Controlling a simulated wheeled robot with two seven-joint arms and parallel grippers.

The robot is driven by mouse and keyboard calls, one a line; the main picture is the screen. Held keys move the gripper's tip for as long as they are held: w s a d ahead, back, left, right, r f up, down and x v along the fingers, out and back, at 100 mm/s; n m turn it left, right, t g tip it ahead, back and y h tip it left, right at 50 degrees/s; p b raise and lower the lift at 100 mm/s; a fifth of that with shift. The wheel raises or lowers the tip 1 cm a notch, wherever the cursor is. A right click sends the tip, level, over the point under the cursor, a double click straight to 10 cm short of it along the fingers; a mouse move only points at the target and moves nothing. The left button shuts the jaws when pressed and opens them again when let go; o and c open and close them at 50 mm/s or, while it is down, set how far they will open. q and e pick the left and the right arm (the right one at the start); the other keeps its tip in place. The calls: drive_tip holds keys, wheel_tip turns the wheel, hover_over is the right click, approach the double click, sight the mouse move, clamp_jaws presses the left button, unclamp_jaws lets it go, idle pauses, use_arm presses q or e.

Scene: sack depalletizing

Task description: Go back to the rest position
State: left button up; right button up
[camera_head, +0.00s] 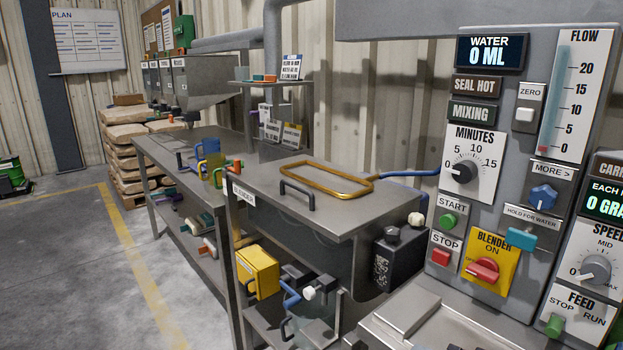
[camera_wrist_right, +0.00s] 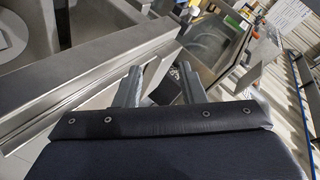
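My right gripper (camera_wrist_right: 159,70) shows in the right wrist view, with its two grey fingers apart and nothing held between them. A dark block shows behind the gap, apart from the fingers as far as I can tell. A grey metal beam (camera_wrist_right: 90,75) runs close to the left of the fingers. Neither gripper shows in the head view, and my left gripper is in no view.
A blender table (camera_head: 330,205) with a brass loop handle (camera_head: 325,180) stands ahead. A control panel (camera_head: 505,60) stands close at right. A longer bench (camera_head: 185,145) and stacked sacks (camera_head: 123,133) are further back. The floor (camera_head: 70,270) at left is clear.

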drive_tip(key=s+d+f+n+g+h, duration=0.15)
drive_tip(key=s+f+n+g, duration=0.55)
drive_tip(key=s, duration=0.7)
wheel_tip(320, 180, up, 16)
drive_tip(key=m+t+p, duration=0.1)
drive_tip(key=m+p, duration=0.1)
drive_tip(key=p, duration=1.5)
drive_tip(key=shift+w+d+y, duration=0.15)
drive_tip(key=shift+w+y, duration=0.15)
drive_tip(key=shift+y, duration=0.05)
